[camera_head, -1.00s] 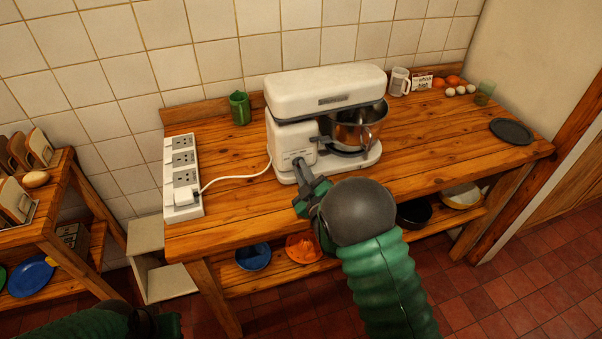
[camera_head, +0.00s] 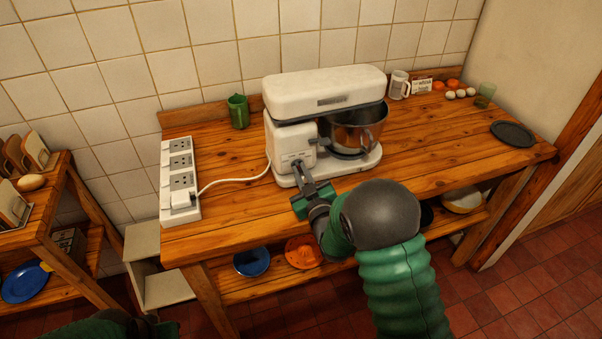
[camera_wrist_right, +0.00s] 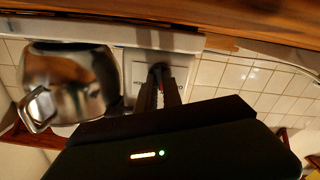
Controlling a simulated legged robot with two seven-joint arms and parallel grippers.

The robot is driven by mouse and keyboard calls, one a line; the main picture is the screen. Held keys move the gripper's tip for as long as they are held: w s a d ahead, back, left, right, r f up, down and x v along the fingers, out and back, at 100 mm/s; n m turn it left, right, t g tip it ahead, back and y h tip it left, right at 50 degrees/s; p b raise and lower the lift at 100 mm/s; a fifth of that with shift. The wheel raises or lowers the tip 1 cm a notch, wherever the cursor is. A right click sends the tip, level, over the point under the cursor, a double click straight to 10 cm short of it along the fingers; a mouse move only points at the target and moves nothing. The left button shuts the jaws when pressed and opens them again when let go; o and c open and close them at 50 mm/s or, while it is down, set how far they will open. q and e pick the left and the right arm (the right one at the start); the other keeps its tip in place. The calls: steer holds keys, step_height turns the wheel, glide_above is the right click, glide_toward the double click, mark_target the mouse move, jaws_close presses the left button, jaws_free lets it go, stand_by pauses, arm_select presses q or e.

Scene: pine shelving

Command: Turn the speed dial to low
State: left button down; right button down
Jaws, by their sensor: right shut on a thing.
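The white stand mixer (camera_head: 325,92) stands on the wooden counter, with a steel bowl (camera_head: 356,130) at its right side. My right gripper (camera_head: 299,168) reaches the lower front of the mixer's column. Its two dark fingers are shut on the small dark speed dial (camera_wrist_right: 158,72), which also shows in the wrist view between the fingertips. Part of the lettering on a pale plate shows around the dial, but the fingers hide the dial's pointer, so its setting cannot be read. My left arm shows only as a green part at the bottom left; its gripper is not clearly seen.
A white power strip (camera_head: 180,181) with the mixer's cord lies on the left of the counter (camera_head: 430,150). A white mug (camera_head: 399,84), eggs and a dark plate (camera_head: 512,133) are at the right. Bowls sit on the lower shelf.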

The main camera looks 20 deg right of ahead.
steer(key=shift+s+f, duration=0.15)
steer(key=shift+f, duration=0.35)
steer(key=c, duration=1.5)
jaws_free()
steer(key=shift+r, duration=0.15)
steer(key=shift+r, duration=0.1)
steer(key=s, duration=1)
steer(key=shift+s+d+b, duration=0.2)
steer(key=shift+s+b, duration=0.15)
steer(key=s+p, duration=0.5)
steer(key=p, duration=0.3)
steer(key=shift+s+d+p, duration=0.15)
steer(key=shift+s+p, duration=0.25)
